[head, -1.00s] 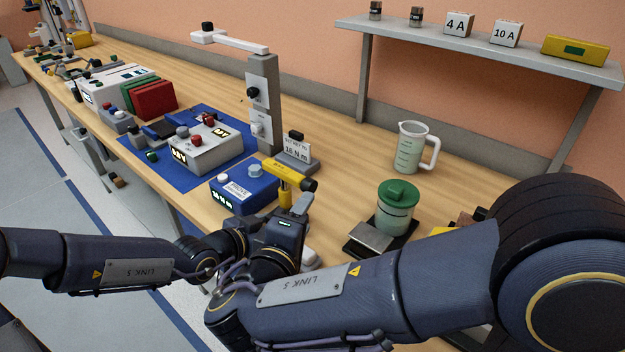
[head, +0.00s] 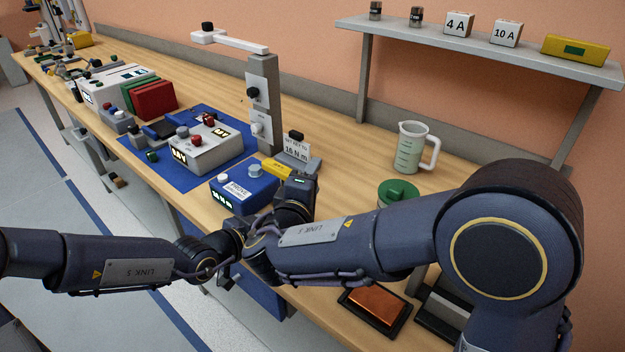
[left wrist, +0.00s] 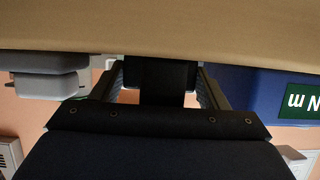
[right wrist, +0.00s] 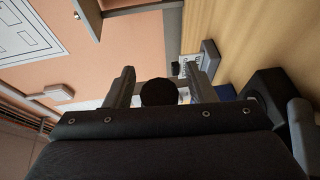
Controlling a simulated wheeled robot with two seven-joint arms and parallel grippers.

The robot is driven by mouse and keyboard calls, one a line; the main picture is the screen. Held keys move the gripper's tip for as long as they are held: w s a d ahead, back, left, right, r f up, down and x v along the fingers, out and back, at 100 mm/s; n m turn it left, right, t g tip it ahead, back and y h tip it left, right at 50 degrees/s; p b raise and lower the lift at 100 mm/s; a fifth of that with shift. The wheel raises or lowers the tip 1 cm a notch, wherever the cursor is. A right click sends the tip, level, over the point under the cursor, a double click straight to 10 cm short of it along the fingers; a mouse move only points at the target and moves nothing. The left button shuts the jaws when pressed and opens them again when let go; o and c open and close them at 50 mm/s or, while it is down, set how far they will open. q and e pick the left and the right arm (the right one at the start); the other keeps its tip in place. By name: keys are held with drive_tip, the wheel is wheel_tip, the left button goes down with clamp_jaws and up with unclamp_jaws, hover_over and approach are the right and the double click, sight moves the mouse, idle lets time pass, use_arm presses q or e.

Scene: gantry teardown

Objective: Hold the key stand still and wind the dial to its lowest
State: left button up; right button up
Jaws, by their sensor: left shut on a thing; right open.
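The key's yellow body (head: 275,168) shows in the head view beside the blue box, mostly hidden by my right gripper (head: 298,190). In the right wrist view a round black dial end (right wrist: 158,92) lies between the fingers of my open right gripper (right wrist: 162,82), with gaps at both sides. In the left wrist view my left gripper (left wrist: 162,80) is shut on a dark upright block, the key stand (left wrist: 160,82), just off the wooden table. The left fingers and the stand are hidden behind my right arm in the head view.
A blue box (head: 243,192) with a lit display stands close left of the grippers. A green-lidded jar (head: 398,190) and a beaker (head: 411,146) stand right, an orange-topped tray (head: 375,305) in front.

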drive_tip(key=shift+c, duration=0.3)
drive_tip(key=c, duration=0.9)
drive_tip(key=shift+r+n+t, duration=0.15)
drive_tip(key=shift+n+t, duration=0.15)
drive_tip(key=shift+t, duration=0.3)
drive_tip(key=o, duration=1)
drive_tip(key=shift+c, duration=0.2)
drive_tip(key=v, duration=1.2)
drive_tip(key=shift+a, duration=0.15)
